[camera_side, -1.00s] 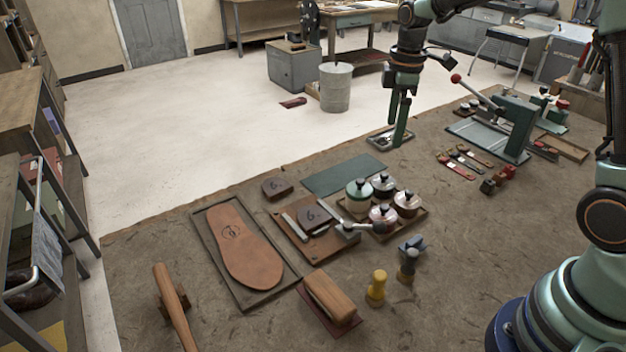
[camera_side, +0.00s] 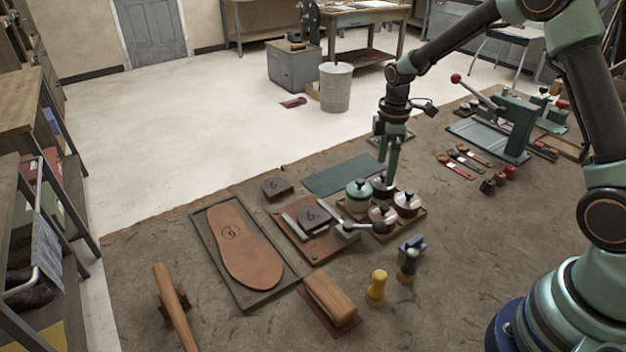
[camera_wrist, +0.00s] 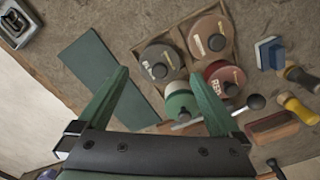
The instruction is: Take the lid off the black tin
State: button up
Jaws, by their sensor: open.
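The black tin (camera_side: 380,191) is the dark grey round tin with a black knob, in the back of the tray with the other tins. In the wrist view the black tin (camera_wrist: 162,60) has its lid on, and its label is partly readable. My gripper (camera_side: 385,172) is over the black tin, pointing down. In the wrist view my gripper (camera_wrist: 160,72) is open, with its green fingers apart and the black tin's knob showing between the tips. Nothing is held. I cannot tell how far the fingertips are above the lid.
A green tin (camera_side: 358,196), a red tin (camera_side: 382,216) and a brown tin (camera_side: 407,204) stand close around in the same wooden tray (camera_side: 424,212). A flat green mat (camera_side: 343,174) lies behind.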

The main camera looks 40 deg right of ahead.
aim_at(384, 179)
jog(key=shift+f, duration=1.4)
jog(key=c, duration=1.2)
jog(key=shift+c, duration=0.2)
jog(key=shift+r, duration=0.15)
